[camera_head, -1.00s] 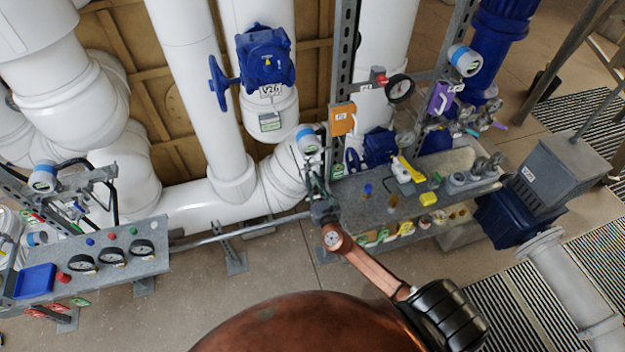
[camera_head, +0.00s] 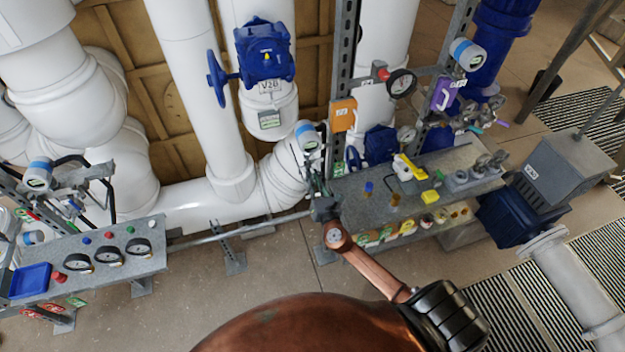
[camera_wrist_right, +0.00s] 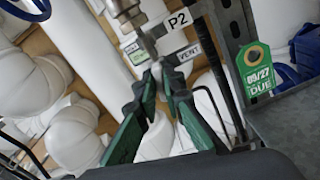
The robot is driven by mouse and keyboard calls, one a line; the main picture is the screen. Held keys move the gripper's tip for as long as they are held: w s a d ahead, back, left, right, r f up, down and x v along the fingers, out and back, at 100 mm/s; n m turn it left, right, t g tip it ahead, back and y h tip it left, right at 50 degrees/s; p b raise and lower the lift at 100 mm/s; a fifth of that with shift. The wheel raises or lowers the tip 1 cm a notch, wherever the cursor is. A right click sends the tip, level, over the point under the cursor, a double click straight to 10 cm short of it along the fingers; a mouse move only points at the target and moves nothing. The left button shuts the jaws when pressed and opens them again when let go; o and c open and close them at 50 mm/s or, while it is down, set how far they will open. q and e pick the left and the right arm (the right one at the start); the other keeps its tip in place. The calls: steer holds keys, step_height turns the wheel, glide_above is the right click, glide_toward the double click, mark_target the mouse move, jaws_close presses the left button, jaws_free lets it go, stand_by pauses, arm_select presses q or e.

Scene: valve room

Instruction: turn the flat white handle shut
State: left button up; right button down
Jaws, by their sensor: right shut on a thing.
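The flat white handle (camera_wrist_right: 149,43) shows in the right wrist view as a narrow pale strip below a metal valve fitting (camera_wrist_right: 127,9). My right gripper (camera_wrist_right: 157,73) is shut on its lower end, with the green-padded fingers on either side. In the head view my right gripper (camera_head: 316,185) is at the pipe assembly left of the grey bench, under a blue-and-white transmitter (camera_head: 307,138). The handle is too small and covered to make out there. My left gripper is not in view.
A P2 label (camera_wrist_right: 178,18), a VENT label (camera_wrist_right: 187,54) and a green tag (camera_wrist_right: 258,70) are close to the gripper. A steel upright (camera_head: 343,75) and a grey bench (camera_head: 400,205) with loose items lie right of it. A gauge panel (camera_head: 110,250) stands left.

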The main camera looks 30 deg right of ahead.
steer(key=shift+d+f+m+b, duration=0.1)
steer(key=shift+m+b, duration=1.75)
steer(key=shift+m, duration=1.95)
steer(key=shift+d+f+m+b, duration=0.1)
steer(key=shift+m+b, duration=1.75)
steer(key=shift+m, duration=1.95)
steer(key=c, duration=2)
jaws_free()
steer(key=shift+c, duration=0.2)
